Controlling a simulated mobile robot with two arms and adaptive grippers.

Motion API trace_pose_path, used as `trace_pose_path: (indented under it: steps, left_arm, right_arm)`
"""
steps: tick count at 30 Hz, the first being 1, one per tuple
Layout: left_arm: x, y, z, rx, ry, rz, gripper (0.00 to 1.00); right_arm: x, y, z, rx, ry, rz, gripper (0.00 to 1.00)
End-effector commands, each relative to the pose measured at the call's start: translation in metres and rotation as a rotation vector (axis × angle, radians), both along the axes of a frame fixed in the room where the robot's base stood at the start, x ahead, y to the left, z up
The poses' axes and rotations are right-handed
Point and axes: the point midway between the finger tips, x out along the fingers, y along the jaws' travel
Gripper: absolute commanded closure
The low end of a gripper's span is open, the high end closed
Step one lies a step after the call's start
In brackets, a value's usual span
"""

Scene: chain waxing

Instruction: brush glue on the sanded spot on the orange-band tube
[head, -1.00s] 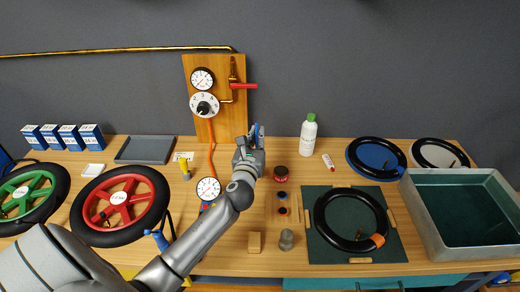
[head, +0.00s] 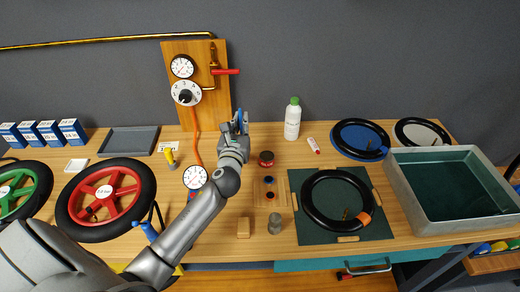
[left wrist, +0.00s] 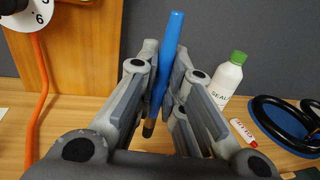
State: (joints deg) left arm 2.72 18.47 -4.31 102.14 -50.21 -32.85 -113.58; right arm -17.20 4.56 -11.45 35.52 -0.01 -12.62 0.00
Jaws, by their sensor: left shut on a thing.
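The orange-band tube is a black ring (head: 309,209) lying flat on a dark green mat (head: 383,189) at the right of centre, with an orange band (head: 364,219) at its lower right. I cannot make out a sanded spot on it. My left gripper (head: 236,124) is shut on a blue-handled brush (left wrist: 160,75), held upright above the bench near the back wall. The brush's lower end is partly hidden between the fingers. A small dark red jar (head: 266,159) stands in front and to the right of this gripper. My right gripper is not in view.
A white bottle with a green cap (head: 292,120) and a small red-and-white tube (head: 313,145) stand and lie behind the mat. A metal water tank (head: 408,190) is at the right. A wooden gauge board (head: 218,105) stands behind my gripper. Two wheels are at the left.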

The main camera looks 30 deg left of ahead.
Motion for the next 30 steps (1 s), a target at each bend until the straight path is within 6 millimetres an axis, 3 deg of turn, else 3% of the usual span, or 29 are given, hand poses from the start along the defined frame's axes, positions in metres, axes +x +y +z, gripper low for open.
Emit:
trace_pose_path:
  steps: [5,15,23,30]
  left_arm:
    - [0.004,-0.006,-0.001,-0.002,0.0,-0.002,1.0]
    - [0.04,-0.064,-0.002,0.007,0.005,0.0,1.0]
    - [0.042,-0.069,-0.013,0.008,0.006,0.0,1.0]
    - [0.042,-0.068,-0.037,0.008,0.007,0.0,1.0]
  right_arm:
    - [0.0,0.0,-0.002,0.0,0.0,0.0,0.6]
    - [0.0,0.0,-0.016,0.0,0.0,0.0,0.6]
    - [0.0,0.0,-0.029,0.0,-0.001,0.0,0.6]
    - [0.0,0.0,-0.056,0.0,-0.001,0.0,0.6]
